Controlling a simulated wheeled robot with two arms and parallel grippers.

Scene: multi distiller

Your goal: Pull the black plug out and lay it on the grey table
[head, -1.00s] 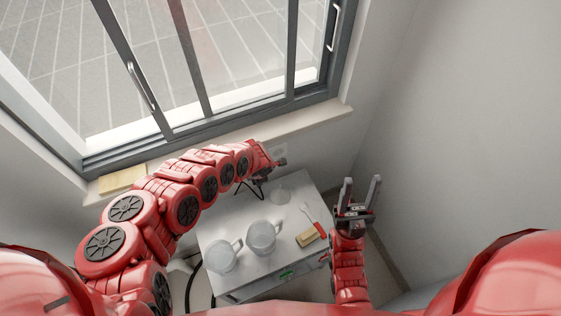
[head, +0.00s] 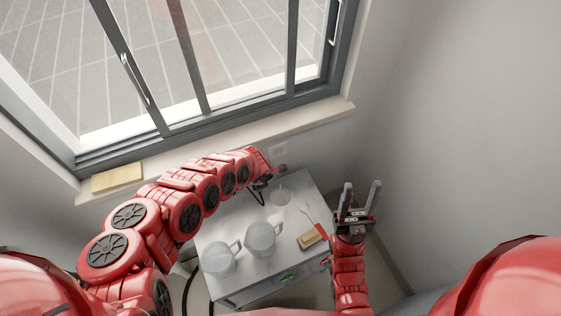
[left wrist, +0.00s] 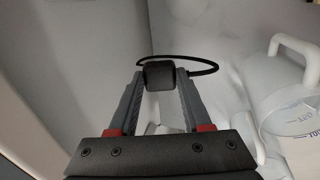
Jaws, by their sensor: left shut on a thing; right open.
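The black plug (left wrist: 159,74) is between the fingertips of my left gripper (left wrist: 160,80) in the left wrist view, with its black cord looping off to the right. In the head view my left gripper (head: 266,180) is over the far edge of the grey table (head: 282,222), below and left of the wall socket (head: 278,150). The plug is out of the socket, which looks empty. In the head view the plug itself is mostly hidden by the gripper. My right gripper (head: 361,192) is open and empty, right of the table.
Two clear jugs (head: 220,260) stand on the table's left and middle. A clear round vessel (head: 282,193) is near its far edge. A yellow block (head: 309,240) and a red-handled tool (head: 321,230) lie at the right. The window sill (head: 220,144) runs behind.

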